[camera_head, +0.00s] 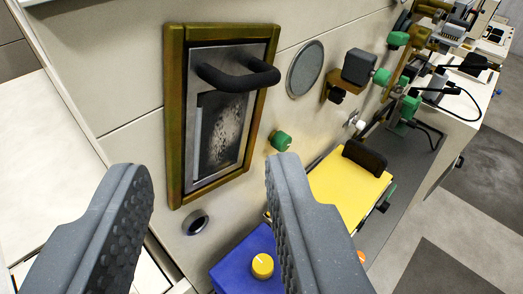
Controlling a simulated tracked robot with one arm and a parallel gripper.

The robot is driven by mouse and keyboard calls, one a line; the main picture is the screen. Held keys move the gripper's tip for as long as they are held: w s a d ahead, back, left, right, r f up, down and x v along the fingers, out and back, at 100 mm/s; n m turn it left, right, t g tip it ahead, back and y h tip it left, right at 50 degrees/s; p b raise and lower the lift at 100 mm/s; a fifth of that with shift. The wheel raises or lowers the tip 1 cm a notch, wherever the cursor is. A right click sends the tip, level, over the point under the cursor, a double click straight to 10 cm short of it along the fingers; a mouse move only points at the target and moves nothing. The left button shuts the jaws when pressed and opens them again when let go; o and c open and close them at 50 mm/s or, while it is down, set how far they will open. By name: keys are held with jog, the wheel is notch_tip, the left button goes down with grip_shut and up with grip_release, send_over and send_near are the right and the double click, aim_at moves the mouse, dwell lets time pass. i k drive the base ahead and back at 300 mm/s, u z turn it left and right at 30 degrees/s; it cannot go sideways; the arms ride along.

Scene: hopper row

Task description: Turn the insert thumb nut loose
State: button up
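A metal insert (200,165) with a dark speckled window and a black bar handle (238,77) sits in a brown-gold frame (174,110) on the pale wall panel. A green knob (281,140), which may be the insert thumb nut, sticks out of the wall just right of the frame. My gripper (208,170) is open and empty, its two dark textured fingers wide apart in the foreground. The right fingertip appears just below the green knob in the picture; I cannot tell the depth gap. The left finger is well left of it.
A yellow block with a black handle (364,157) and a blue box (245,270) with a yellow knob (262,266) lie at lower right. More green knobs (382,77) and fittings line the wall to the right. A round grey disc (305,68) is above the green knob.

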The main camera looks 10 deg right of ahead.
aim_at(281, 142)
jog(key=u, duration=1.6)
jog(key=k, duration=1.75)
jog(key=z, duration=0.45)
jog(key=i, duration=1.45)
